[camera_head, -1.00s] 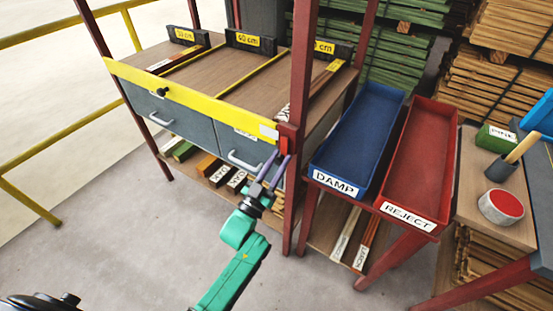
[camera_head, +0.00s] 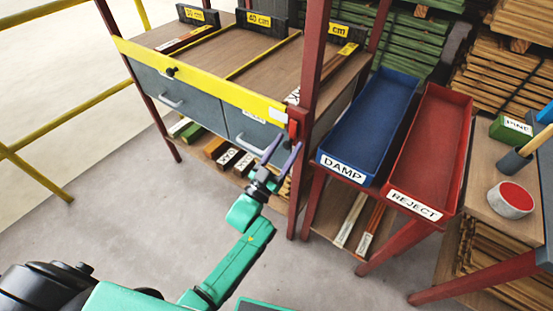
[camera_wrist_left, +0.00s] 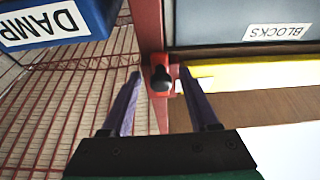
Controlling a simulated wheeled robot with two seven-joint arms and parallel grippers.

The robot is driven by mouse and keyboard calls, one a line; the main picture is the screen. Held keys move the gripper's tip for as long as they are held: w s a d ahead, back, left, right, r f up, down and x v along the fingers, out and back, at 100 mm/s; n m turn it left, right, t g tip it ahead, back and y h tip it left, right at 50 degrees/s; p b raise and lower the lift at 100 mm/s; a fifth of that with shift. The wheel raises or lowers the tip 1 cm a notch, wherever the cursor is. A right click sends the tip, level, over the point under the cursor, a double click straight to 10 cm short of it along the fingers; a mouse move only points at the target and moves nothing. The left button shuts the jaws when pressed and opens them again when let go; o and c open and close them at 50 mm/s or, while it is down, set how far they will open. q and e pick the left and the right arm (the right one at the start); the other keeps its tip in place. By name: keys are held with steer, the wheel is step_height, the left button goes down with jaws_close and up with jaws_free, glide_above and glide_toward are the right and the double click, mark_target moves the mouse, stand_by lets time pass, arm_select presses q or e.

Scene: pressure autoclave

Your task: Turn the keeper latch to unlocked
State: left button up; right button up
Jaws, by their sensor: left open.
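The keeper latch, a small red piece (camera_head: 293,129), sits on the red post at the right end of the yellow bar (camera_head: 215,83). In the left wrist view the red latch with its black knob (camera_wrist_left: 161,79) shows at the centre. My left gripper (camera_head: 284,151) is open and empty, just below the latch in the head view. Its two purple fingers (camera_wrist_left: 160,74) appear on either side of the knob in the wrist view; I cannot tell whether they touch it. The right gripper is not in view.
The yellow bar runs across the grey drawers (camera_head: 185,98). A blue DAMP tray (camera_head: 368,130) and a red REJECT tray (camera_head: 430,145) stand right of the post. A yellow railing (camera_head: 45,105) is at left. The floor (camera_head: 110,215) in front is clear.

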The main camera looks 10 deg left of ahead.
arm_select(q)
steer(key=b+v, duration=0.1)
steer(key=v, duration=1.3)
steer(key=s+a+f+g+y+p, duration=0.2)
steer(key=f+g, duration=0.3)
steer(key=f, duration=0.7)
steer(key=s+a+f+g+y+p, duration=0.1)
steer(key=s+a+f+g+y, duration=0.25)
steer(key=f, duration=0.85)
steer(key=s+a+f+g+p, duration=0.1)
steer(key=s+a+f+g, duration=0.1)
steer(key=s+f, duration=0.3)
steer(key=s+a+f+n+g+y+p, duration=0.1)
steer(key=s+a+f+g, duration=0.2)
steer(key=s, duration=0.7)
steer(key=s+a+f+g+y+p, duration=0.1)
steer(key=s+a+f+g, duration=0.1)
steer(key=s+f+g, duration=0.4)
steer(key=s, duration=0.2)
steer(key=shift+s+a+f+n, duration=0.2)
steer(key=shift+s+f+n, duration=0.05)
steer(key=shift+f+n, duration=0.05)
steer(key=shift+g+y, duration=0.25)
